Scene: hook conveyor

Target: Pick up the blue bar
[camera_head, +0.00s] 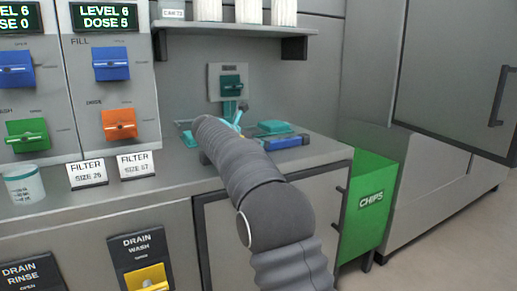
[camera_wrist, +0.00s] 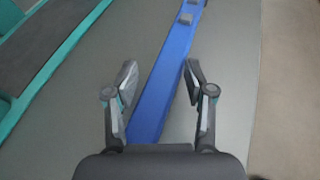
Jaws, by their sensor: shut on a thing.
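The blue bar (camera_wrist: 172,65) is long and flat and runs up the wrist view between the two fingers of my gripper (camera_wrist: 161,80). My gripper is shut on it, with one finger along each side. Two small grey pieces sit on the bar's far part. In the head view the blue bar (camera_head: 290,142) shows beside my arm, low over the counter near its front right. My arm hides the rest of the bar and most of my gripper there. I cannot tell whether the bar touches the counter.
A teal-edged dark tray (camera_wrist: 50,45) lies left of the bar in the wrist view. The grey counter (camera_head: 325,150) ends at the right, above a green CHIPS bin (camera_head: 369,204). A panel with a teal switch (camera_head: 231,86) stands behind.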

